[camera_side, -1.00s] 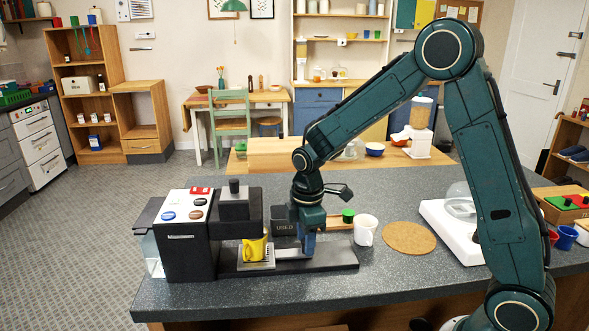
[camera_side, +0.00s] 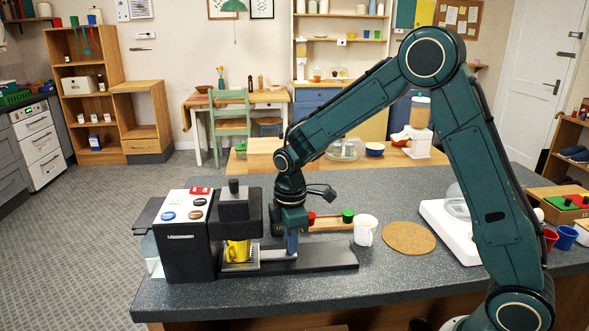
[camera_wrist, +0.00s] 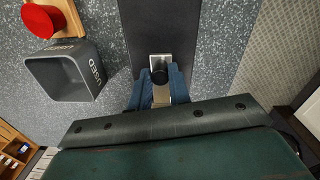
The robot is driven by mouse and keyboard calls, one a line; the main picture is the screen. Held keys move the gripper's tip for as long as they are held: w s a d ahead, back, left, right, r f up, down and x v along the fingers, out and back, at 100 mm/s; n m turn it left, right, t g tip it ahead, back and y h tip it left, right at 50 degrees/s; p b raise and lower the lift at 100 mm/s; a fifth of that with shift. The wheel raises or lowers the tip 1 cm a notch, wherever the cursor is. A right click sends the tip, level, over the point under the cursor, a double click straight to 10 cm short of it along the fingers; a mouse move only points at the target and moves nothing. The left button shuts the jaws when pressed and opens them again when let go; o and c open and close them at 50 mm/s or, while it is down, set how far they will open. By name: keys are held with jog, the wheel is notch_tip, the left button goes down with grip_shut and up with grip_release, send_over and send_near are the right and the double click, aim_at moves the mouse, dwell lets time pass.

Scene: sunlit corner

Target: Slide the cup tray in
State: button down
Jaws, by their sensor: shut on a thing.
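The coffee machine (camera_side: 185,245) stands at the left end of the counter, with a black base (camera_side: 325,258) reaching out to the right. A yellow cup (camera_side: 238,251) stands upright on the cup tray (camera_side: 240,268), below the machine's spout block (camera_side: 236,210). My gripper (camera_side: 292,252) is low over the base, right of the cup. In the wrist view my gripper's blue fingers (camera_wrist: 159,92) are shut on the tray's handle (camera_wrist: 159,76), a dark knob by a metal plate. The cup is out of the wrist view.
A grey box marked USED (camera_wrist: 72,74) sits beside the base in the wrist view. A wooden holder (camera_side: 332,224) with red and green pieces, a white mug (camera_side: 365,230) and a round cork mat (camera_side: 409,238) lie to the right. The counter front is clear.

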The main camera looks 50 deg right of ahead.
jog(key=shift+w+a, duration=0.2)
jog(key=c, duration=1.3)
grip_release()
jog(key=shift+r, duration=0.15)
notch_tip(320, 180, up, 14)
jog(key=shift+s+a+f, duration=0.15)
jog(key=shift+s+f, duration=0.05)
jog(key=shift+s, duration=0.1)
jog(key=shift+s, duration=0.1)
